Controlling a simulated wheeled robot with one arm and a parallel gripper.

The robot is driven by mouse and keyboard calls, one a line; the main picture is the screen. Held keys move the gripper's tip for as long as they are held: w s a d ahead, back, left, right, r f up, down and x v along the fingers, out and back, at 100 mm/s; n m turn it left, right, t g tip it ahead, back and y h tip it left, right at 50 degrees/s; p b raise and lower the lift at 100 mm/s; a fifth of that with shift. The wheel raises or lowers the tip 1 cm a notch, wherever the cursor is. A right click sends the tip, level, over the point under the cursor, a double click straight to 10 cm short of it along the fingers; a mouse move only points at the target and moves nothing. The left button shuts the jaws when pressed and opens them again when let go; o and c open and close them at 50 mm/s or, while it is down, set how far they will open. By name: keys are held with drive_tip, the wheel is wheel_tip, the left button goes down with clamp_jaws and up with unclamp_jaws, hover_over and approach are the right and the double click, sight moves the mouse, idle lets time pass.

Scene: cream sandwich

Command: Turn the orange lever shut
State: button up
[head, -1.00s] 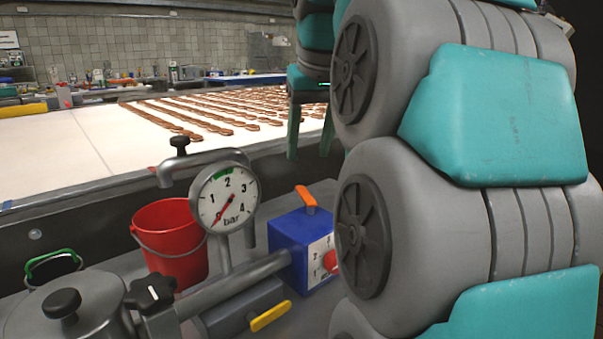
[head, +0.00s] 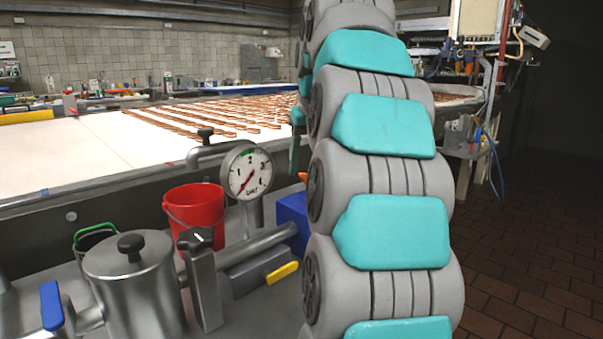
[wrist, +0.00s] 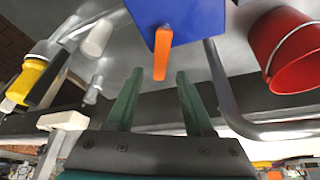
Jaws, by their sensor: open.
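The orange lever (wrist: 162,52) sticks out from a blue box (wrist: 195,20) at the top of the wrist view. My gripper (wrist: 160,98) has its two green fingers spread apart, with nothing between the tips. The lever lies just beyond the fingertips, roughly lined up with the gap, and looks apart from both. In the head view only a sliver of the orange lever (head: 303,177) and part of the blue box (head: 292,213) show.
A red bucket (head: 195,212), a pressure gauge (head: 247,173), a steel pot (head: 135,285) and a yellow lever (head: 282,273) stand left of my arm. A conveyor (head: 70,150) with brown strips runs behind. Open brick floor (head: 530,260) lies at the right.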

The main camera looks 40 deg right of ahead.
drive_tip(key=shift+w+d+f, duration=0.1)
drive_tip(key=shift+w+f, duration=0.15)
drive_tip(key=shift+f, duration=0.3)
drive_tip(key=shift+c, duration=0.4)
drive_tip(key=shift+r, duration=0.1)
clamp_jaws()
